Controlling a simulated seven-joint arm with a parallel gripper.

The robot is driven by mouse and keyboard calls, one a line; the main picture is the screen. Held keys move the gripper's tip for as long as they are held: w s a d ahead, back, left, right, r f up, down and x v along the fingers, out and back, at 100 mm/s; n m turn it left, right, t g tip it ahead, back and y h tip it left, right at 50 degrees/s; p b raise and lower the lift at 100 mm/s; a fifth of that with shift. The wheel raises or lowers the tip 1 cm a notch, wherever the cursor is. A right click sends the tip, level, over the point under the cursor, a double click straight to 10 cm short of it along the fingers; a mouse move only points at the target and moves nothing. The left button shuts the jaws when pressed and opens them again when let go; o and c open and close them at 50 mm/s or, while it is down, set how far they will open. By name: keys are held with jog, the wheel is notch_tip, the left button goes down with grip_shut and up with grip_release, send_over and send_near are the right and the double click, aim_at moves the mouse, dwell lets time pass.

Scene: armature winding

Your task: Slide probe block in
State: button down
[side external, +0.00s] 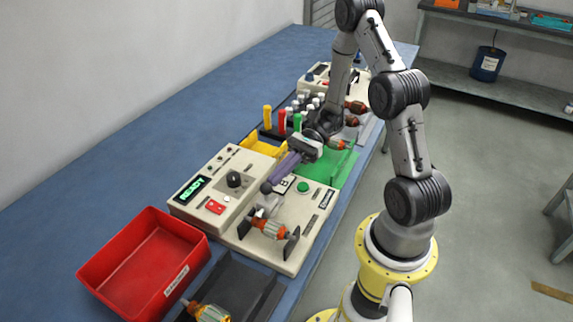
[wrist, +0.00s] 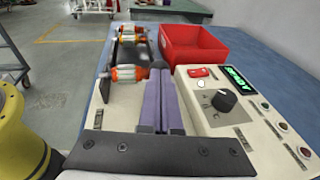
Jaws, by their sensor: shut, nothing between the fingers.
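The tester (side external: 232,181) has a lit READY display, a dark knob and a red switch; it also shows at the right of the wrist view (wrist: 225,105). Beside it is a cream fixture plate (side external: 290,243) with an armature (side external: 269,229) resting across dark supports; the armature also shows in the wrist view (wrist: 128,74). My gripper (side external: 268,187) has purple fingers pressed together, empty, above the plate, short of the armature.
A red bin (side external: 150,262) stands left of the tester. A dark tray (side external: 240,283) with another armature (side external: 207,312) lies at the front. Colored posts (side external: 282,122) and a green mat (side external: 340,170) are behind. The blue bench at left is clear.

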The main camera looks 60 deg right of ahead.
jog(key=shift+a, duration=0.3)
jog(key=v, duration=1.4)
jog(key=shift+d, duration=0.3)
